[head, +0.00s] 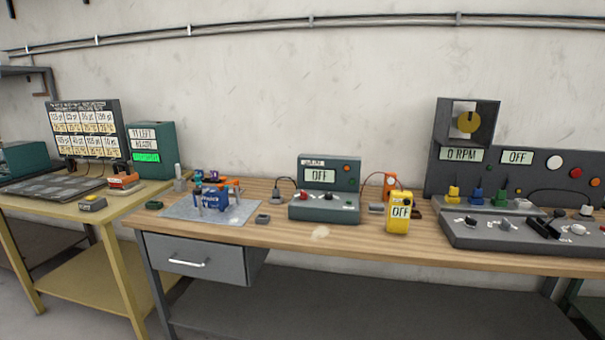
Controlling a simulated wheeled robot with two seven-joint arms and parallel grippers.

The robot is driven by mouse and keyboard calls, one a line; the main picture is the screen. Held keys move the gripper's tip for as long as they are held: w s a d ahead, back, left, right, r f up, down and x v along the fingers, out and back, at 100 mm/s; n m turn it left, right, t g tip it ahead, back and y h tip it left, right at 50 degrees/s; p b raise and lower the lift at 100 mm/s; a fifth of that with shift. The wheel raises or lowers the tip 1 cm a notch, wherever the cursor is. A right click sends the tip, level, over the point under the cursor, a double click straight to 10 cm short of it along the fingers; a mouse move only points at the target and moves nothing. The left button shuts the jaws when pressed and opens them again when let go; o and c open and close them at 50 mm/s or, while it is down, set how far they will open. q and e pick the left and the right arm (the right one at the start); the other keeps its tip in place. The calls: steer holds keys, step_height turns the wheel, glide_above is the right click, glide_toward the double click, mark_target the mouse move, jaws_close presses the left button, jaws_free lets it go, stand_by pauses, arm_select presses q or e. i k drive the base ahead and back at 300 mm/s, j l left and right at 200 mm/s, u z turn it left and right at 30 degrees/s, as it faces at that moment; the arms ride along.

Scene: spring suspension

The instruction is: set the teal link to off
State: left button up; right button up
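I cannot single out a part marked as the teal link. A teal-green bench unit (347,167) stands on the wooden bench, with a small display (319,176) reading OFF, a red knob and other small controls on its front. A small blue assembly (213,199) with orange, teal and dark parts stands on a grey mat (180,210) left of that unit; its details are too small to tell. Neither of my grippers is in view.
A yellow meter (398,213) reading OFF stands right of the unit. A grey console (490,235) with knobs and a panel (437,190) reading 0 RPM and OFF fill the bench's right. A yellow table (70,208) stands left. Bare wood (330,235) lies along the front.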

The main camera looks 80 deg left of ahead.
mark_target(198, 176)
steer(key=k+l+u, duration=0.1)
steer(key=u, duration=3.35)
steer(key=i+j+u, duration=0.1)
steer(key=i+j, duration=0.5)
steer(key=i, duration=0.15)
